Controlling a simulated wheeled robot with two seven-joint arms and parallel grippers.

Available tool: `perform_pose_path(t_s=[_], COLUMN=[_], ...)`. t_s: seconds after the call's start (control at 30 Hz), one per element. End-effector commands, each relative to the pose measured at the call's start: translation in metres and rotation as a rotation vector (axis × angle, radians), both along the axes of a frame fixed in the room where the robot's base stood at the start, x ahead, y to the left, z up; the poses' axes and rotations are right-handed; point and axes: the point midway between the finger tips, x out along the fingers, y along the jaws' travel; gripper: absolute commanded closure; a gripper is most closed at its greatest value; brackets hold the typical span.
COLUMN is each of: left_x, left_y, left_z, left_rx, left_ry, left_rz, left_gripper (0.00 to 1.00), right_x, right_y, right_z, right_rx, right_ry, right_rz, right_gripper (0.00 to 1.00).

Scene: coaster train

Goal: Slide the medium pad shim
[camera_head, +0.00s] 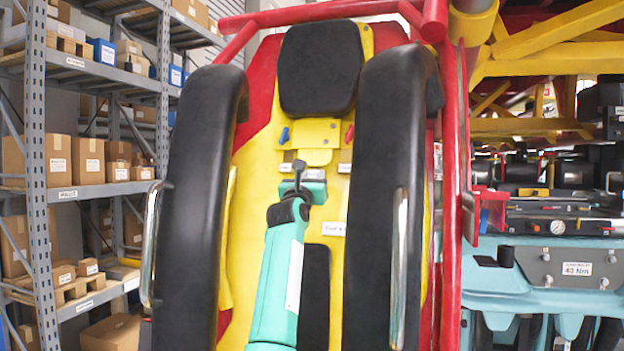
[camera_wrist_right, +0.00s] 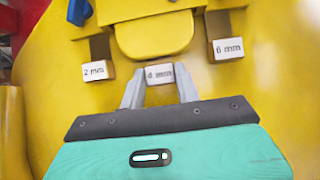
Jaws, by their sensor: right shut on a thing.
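The medium pad shim (camera_wrist_right: 160,72), a small white-faced block labelled 4 mm, sits below the rounded yellow plate in the middle of the right wrist view. My right gripper (camera_wrist_right: 160,87) is shut on it, one grey finger at each side. In the head view my right gripper (camera_head: 299,168) reaches up the yellow seat back between the black restraints, and the medium shim is hard to make out there. The 2 mm shim (camera_wrist_right: 94,71) is to the left and the 6 mm shim (camera_wrist_right: 227,49) to the right, both apart from the fingers. My left gripper is not in view.
Two black padded restraints (camera_head: 193,190) (camera_head: 385,180) flank my right arm closely. A black headrest (camera_head: 318,68) is above. A blue lever (camera_head: 284,135) and a red one (camera_head: 349,133) stick out near the yellow plate (camera_head: 312,140). Shelves with boxes stand at left.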

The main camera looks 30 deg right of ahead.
Motion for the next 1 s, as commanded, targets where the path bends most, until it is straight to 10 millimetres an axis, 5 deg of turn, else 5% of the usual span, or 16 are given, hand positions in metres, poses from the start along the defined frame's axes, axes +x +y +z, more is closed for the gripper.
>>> perform_pose_path(t_s=[0.3,0.63,0.67,0.77,1.0], left_x=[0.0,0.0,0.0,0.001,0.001], left_y=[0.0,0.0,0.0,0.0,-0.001], left_z=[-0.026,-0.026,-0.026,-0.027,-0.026], left_rx=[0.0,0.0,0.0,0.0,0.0], left_ry=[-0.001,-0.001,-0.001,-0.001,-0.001], left_rz=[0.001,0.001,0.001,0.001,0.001], left_gripper=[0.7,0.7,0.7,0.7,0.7], right_x=[0.001,0.001,0.001,0.001,0.0], right_y=[0.0,-0.001,-0.001,-0.001,0.0], right_z=[-0.036,-0.039,-0.04,-0.039,-0.037], right_rx=[0.002,0.005,0.005,0.004,0.002], right_ry=[0.003,0.005,0.005,0.005,0.002], right_rz=[0.0,0.0,0.0,0.0,0.0], right_gripper=[1.0,1.0,0.66,0.46,0.45])
